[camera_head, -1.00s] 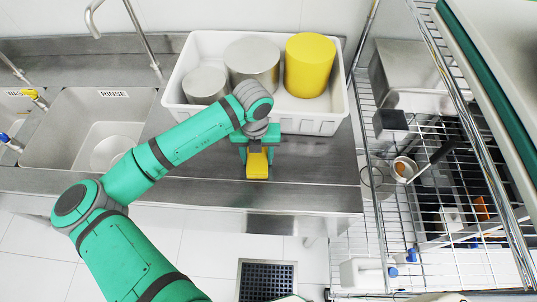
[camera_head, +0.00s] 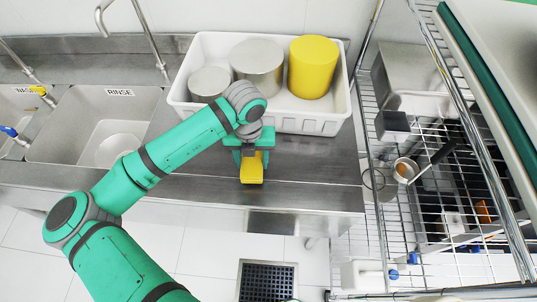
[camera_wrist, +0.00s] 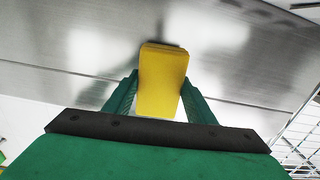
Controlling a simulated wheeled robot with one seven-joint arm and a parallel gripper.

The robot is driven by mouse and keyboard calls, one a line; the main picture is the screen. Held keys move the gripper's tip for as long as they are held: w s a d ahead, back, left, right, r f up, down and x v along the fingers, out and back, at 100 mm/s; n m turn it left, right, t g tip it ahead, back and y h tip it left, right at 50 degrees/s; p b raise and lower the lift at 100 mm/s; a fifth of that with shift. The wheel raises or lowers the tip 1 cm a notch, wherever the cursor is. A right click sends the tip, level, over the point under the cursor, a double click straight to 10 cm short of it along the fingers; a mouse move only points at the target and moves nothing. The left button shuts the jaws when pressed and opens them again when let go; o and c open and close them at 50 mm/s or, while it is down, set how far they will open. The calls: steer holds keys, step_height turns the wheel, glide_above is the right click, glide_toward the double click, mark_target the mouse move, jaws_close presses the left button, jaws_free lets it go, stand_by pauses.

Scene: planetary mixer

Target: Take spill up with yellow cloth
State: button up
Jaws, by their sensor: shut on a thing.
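The yellow cloth (camera_head: 252,168) is a folded block held in my gripper (camera_head: 251,154), low over the steel counter in front of the white tub. In the wrist view the cloth (camera_wrist: 162,80) sits between the two green fingers of my gripper (camera_wrist: 160,95), which is shut on it. A dark shadow lies on the steel just beyond the cloth; I cannot tell whether the cloth touches the counter. I cannot make out a spill in either view.
A white tub (camera_head: 300,122) holds two metal containers and a yellow cylinder (camera_head: 313,68) behind the gripper. The rinse sink (camera_head: 60,135) is at left. A wire rack (camera_head: 375,215) stands at right. The counter (camera_head: 310,175) is clear right of the cloth.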

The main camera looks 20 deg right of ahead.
steer(key=shift+w+r, duration=0.2)
steer(key=shift+r, duration=2.05)
steer(key=shift+s+r, duration=0.2)
steer(key=shift+r, duration=0.5)
